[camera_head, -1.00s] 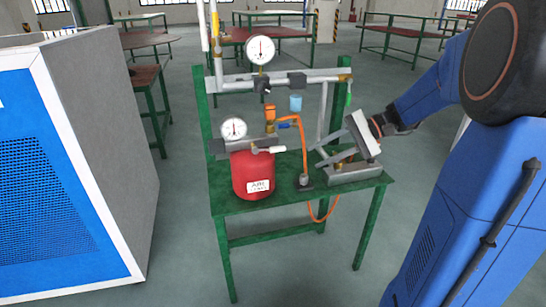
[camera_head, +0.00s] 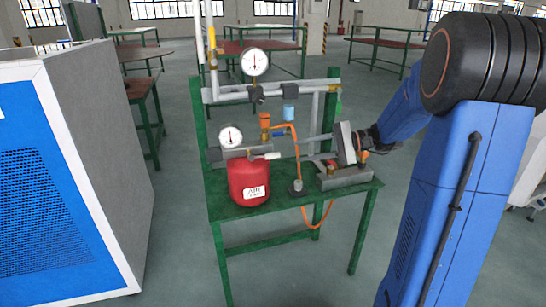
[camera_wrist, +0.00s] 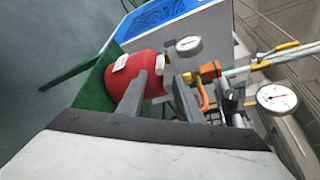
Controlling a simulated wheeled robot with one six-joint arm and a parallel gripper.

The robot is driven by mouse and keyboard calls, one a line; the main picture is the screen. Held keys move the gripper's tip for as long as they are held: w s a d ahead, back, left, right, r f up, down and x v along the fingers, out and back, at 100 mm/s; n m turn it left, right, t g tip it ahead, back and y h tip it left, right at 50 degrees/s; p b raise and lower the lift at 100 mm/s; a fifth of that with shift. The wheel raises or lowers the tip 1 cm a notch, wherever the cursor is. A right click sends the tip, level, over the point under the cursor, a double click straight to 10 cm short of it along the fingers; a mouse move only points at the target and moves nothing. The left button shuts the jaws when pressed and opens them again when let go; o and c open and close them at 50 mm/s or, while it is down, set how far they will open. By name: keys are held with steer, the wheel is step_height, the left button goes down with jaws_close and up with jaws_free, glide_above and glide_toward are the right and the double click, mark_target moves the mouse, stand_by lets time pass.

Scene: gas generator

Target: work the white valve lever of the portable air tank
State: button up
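The red air tank (camera_head: 248,181) stands on the green table with a grey valve block and a gauge on top. Its white valve lever (camera_head: 266,157) sticks out to the right from the block. In the wrist view the white lever (camera_wrist: 160,65) shows beyond and between my finger ends. My gripper (camera_head: 304,158) is to the right of the lever, pointing left at about its height, with a gap between. In the wrist view my gripper (camera_wrist: 158,82) has its two grey fingers apart with nothing held between them.
An orange hose (camera_head: 297,150) and a small fitting (camera_head: 297,186) stand between tank and gripper. A grey pipe (camera_head: 285,91) with a large gauge (camera_head: 254,62) crosses behind. A blue and grey cabinet (camera_head: 110,140) stands left. Floor in front of the table is clear.

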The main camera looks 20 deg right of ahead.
mark_target(281, 155)
steer(key=x, duration=1)
steer(key=shift+w+a+f, duration=0.1)
steer(key=shift+a, duration=0.05)
jaws_close()
